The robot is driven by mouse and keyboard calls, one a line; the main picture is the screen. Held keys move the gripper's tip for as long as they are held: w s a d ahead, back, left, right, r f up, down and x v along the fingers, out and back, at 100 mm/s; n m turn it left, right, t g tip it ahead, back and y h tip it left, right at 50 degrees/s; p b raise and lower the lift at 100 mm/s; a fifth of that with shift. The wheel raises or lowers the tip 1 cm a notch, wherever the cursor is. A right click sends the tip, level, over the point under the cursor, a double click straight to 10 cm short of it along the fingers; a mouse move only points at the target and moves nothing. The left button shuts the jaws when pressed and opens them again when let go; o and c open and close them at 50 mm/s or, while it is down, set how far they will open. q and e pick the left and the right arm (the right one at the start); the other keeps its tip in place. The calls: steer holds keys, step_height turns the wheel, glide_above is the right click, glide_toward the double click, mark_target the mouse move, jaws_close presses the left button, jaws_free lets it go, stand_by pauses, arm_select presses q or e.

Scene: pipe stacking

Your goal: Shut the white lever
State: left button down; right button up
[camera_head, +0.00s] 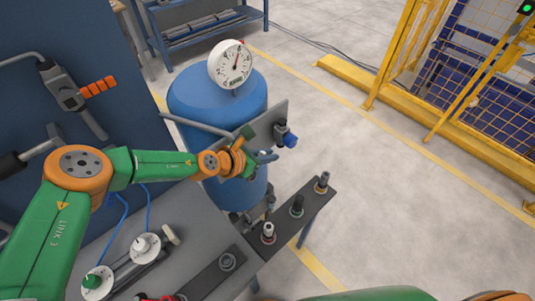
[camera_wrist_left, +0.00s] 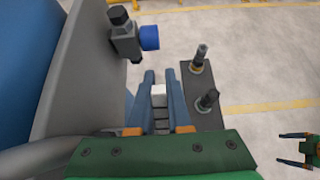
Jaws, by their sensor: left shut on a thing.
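In the left wrist view, the white lever (camera_wrist_left: 158,92) shows as a small white block between the two blue-grey fingers of my left gripper (camera_wrist_left: 159,76). The fingers are shut on it. In the head view, my left gripper (camera_head: 268,157) is in front of the grey upright panel (camera_head: 267,128), below and left of the blue-knobbed valve (camera_head: 287,138). The lever cannot be made out there. My right gripper (camera_wrist_left: 282,148) shows at the lower right of the left wrist view, its two dark fingers apart and nothing between them.
The blue tank (camera_head: 195,97) with a round gauge (camera_head: 230,64) stands behind the panel. A dark rail (camera_head: 283,219) with several upright fittings lies below and right of my left gripper. A grey table (camera_head: 200,220) with white-topped knobs is at lower left. Open floor lies right.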

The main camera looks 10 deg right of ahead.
arm_select(q)
steer(key=c, duration=0.9)
jaws_free()
steer(key=shift+w, duration=0.1)
steer(key=shift+o, duration=0.2)
steer(key=v, duration=0.7)
